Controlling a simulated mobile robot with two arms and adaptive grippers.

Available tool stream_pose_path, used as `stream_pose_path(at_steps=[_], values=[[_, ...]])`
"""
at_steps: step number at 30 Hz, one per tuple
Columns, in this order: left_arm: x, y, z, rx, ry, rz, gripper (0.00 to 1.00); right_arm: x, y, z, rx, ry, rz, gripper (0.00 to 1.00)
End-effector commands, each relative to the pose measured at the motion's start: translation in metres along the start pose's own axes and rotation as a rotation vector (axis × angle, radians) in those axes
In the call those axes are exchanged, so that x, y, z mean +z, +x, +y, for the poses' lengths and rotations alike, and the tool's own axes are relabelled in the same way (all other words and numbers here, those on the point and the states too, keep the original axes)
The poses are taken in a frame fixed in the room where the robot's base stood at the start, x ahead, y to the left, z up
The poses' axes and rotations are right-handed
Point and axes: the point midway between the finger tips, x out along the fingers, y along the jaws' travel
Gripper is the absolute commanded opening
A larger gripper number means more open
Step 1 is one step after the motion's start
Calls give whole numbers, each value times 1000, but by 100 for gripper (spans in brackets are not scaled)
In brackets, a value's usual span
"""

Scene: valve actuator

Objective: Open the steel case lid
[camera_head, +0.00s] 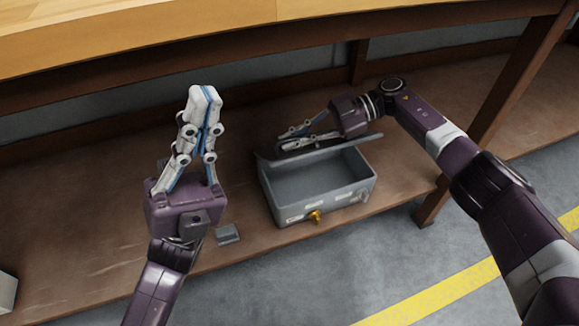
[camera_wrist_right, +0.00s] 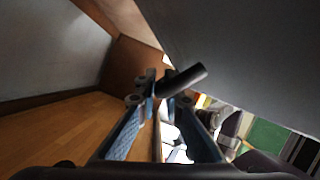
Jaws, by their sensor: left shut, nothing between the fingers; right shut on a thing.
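The steel case (camera_head: 293,207) sits on the brown lower shelf, with its grey inside visible from above. Its lid (camera_head: 345,146) is raised at the back edge and shows as a thin, nearly edge-on strip. In the right wrist view the lid seems to be the large dark grey panel (camera_wrist_right: 240,50). My right gripper (camera_head: 286,143) is behind the lid, shut on a short dark bar (camera_wrist_right: 187,79), seemingly the lid's handle. My left gripper (camera_head: 205,98) is shut and empty, pointing up, left of the case and apart from it.
A brass fitting (camera_head: 315,216) sticks out of the case front. A small grey block (camera_head: 228,234) lies on the shelf (camera_head: 95,215) left of the case. The wooden tabletop (camera_head: 150,30) hangs above, and a table leg (camera_head: 490,115) stands to the right.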

Motion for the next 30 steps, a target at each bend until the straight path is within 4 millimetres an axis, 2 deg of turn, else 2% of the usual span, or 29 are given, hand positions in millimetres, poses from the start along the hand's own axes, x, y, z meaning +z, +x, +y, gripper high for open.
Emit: stream_pose_path(at_steps=[1,6,11,15,18,22,24,27,30], values=[[7,-19,25,72,91,4,0,0,-1,0,1,0,-1,0],[30,-86,99,295,370,67,0,0,-1,0,1,0,-2,0],[53,-160,154,498,572,161,0,1,-1,0,1,1,-2,0],[70,-231,190,664,706,264,0,1,-1,0,1,1,-2,0],[82,-275,207,762,763,326,0,1,-1,0,1,1,-2,0],[94,-319,220,860,798,379,0,1,-1,0,1,1,-2,0],[99,-334,224,894,806,396,0,1,-1,0,1,1,-2,0],[102,-346,228,922,812,411,0,1,-1,0,1,1,-2,0],[103,-348,233,932,813,417,0,1,-1,0,1,1,-3,0]])
